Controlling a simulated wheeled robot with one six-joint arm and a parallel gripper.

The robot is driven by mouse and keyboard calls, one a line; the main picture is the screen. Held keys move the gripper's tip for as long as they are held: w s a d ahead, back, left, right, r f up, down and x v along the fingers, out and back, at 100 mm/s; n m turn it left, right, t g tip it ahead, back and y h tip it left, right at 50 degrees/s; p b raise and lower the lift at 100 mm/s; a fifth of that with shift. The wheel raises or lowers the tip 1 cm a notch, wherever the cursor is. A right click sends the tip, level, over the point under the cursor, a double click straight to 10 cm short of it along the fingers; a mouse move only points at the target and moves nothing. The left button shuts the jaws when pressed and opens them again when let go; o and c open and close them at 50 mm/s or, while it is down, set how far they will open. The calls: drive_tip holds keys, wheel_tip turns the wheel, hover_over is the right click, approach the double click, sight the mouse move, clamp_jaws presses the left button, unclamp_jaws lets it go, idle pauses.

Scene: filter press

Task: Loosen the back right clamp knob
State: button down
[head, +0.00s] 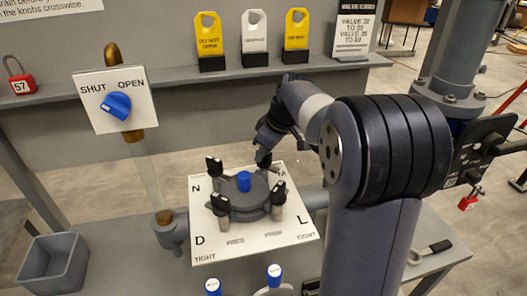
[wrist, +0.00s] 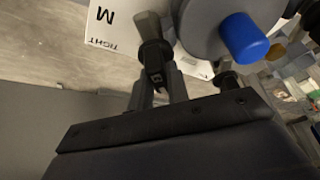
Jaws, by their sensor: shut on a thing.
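The round dark filter press lid (head: 249,208) with a blue cap (head: 244,181) sits on a white plate (head: 205,245) lettered N, M, D and L. Black clamp knobs stand at its back left (head: 214,165), front left (head: 220,203) and front right (head: 279,190). My gripper (head: 263,158) reaches down at the back right corner, by the M, and mostly hides the knob there. In the wrist view my gripper (wrist: 155,88) is shut on the back right clamp knob (wrist: 152,52), whose grey bar rises past the jaws beside the letter M.
A shelf behind holds yellow and white tags (head: 254,35) and a valve sign (head: 353,35). A blue SHUT/OPEN valve knob (head: 116,105) is at left. A grey bin (head: 52,270) stands front left. Two blue-topped handles (head: 274,275) are in front of the plate.

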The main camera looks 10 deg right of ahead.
drive_tip(key=c, duration=1.4)
unclamp_jaws()
drive_tip(key=shift+o, duration=0.2)
drive_tip(key=v, duration=1)
drive_tip(key=shift+s+r, duration=0.15)
drive_tip(key=shift+r, duration=0.2)
drive_tip(key=shift+d, duration=0.15)
approach(277, 169)
drive_tip(key=w+a+f, duration=0.2)
drive_tip(key=a, duration=0.1)
drive_tip(key=w+a+f, duration=0.2)
drive_tip(key=w, duration=0.1)
drive_tip(key=shift+w+a+f, duration=0.15)
drive_tip(key=shift+a+f, duration=0.1)
drive_tip(key=shift+a, duration=0.1)
drive_tip(key=shift+w+f, duration=0.1)
drive_tip(key=shift+f, duration=0.1)
